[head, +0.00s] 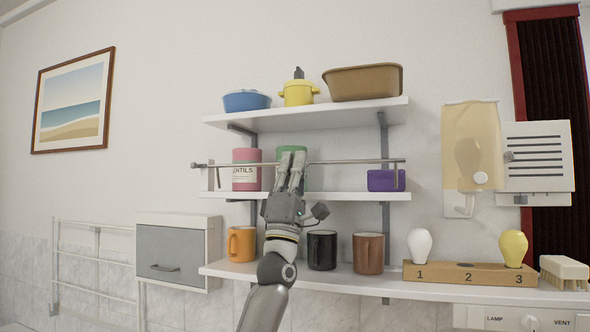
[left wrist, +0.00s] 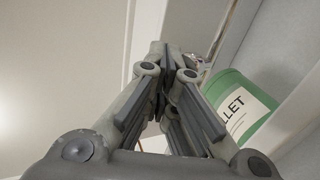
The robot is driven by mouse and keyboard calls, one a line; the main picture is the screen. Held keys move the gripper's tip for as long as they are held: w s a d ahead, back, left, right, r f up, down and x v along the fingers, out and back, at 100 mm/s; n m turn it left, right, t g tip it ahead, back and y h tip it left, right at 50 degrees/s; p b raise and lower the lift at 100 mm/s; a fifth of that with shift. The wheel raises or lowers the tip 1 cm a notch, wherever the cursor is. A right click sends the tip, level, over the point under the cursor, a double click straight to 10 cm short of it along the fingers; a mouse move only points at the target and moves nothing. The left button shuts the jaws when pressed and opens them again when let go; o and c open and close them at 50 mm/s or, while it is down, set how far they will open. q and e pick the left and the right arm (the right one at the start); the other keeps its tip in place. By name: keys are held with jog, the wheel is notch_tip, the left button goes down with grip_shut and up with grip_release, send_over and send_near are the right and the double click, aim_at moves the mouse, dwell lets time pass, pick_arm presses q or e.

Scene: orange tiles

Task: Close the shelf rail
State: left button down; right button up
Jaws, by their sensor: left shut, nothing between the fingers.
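The shelf rail (head: 345,161) is a thin grey bar running level across the front of the middle shelf (head: 340,196). Its left end sticks out past the shelf's left end, and its right end is near the shelf's right end. My left gripper (head: 292,158) reaches up in front of the middle shelf, fingers shut and empty, tips at the height of the rail. I cannot tell whether they touch it. The left wrist view shows the closed fingers (left wrist: 168,62) beside a green canister (left wrist: 242,108). My right gripper is out of view.
A pink canister (head: 246,172) and a purple box (head: 386,180) stand on the middle shelf. Below are an orange mug (head: 242,244), a black mug (head: 322,250) and a brown mug (head: 368,253). The top shelf (head: 310,115) holds a blue bowl, a yellow pot and a brown basin.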

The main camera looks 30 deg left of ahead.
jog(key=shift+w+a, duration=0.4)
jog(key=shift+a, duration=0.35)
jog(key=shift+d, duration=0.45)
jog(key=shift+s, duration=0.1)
